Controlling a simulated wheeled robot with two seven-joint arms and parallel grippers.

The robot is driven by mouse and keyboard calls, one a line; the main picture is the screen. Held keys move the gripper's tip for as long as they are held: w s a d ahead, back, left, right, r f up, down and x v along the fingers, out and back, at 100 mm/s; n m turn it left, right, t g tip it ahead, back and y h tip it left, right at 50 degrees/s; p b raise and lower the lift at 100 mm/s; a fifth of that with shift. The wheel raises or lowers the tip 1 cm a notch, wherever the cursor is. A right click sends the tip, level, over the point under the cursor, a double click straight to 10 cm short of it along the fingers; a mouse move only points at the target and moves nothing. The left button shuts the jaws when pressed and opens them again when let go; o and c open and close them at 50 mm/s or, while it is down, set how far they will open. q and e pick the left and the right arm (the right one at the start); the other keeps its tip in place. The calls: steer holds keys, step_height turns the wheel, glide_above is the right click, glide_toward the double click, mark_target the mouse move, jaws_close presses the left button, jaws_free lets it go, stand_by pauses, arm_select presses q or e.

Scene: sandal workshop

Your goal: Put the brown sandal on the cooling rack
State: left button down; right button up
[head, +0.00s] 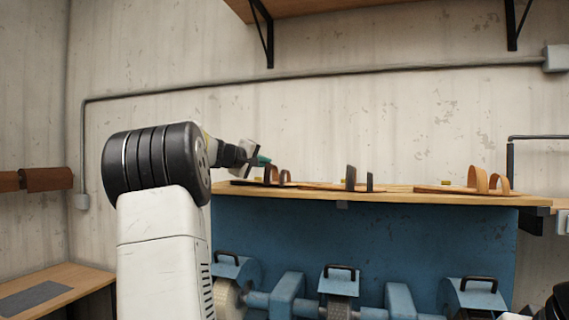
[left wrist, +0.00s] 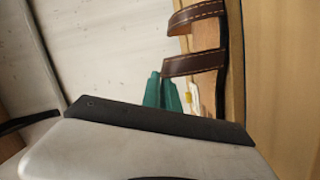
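A sandal with brown straps (head: 273,175) stands at the left end of a wooden shelf above the blue machine. Its dark brown, light-stitched straps (left wrist: 195,64) show close up in the left wrist view. My left gripper (head: 262,160) is beside and slightly above these straps, at the shelf's left end. Its green fingertips (left wrist: 161,90) are together, with nothing seen between them. They appear just below the nearer strap in the wrist view; I cannot tell whether they touch it. My right gripper is out of view. I cannot make out a cooling rack.
The wooden shelf (head: 400,195) also holds a dark-strapped sandal (head: 351,178) and a tan-strapped sandal (head: 480,180). Blue grinding machines (head: 287,295) stand below. A low table with a grey mat (head: 34,297) is at left. A wall shelf hangs above.

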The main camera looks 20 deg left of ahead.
arm_select(q)
steer(key=c, duration=1.6)
jaws_free()
steer(key=shift+s+a+r, duration=0.1)
steer(key=shift+s, duration=0.3)
steer(key=v, duration=1.1)
steer(key=shift+s, duration=0.1)
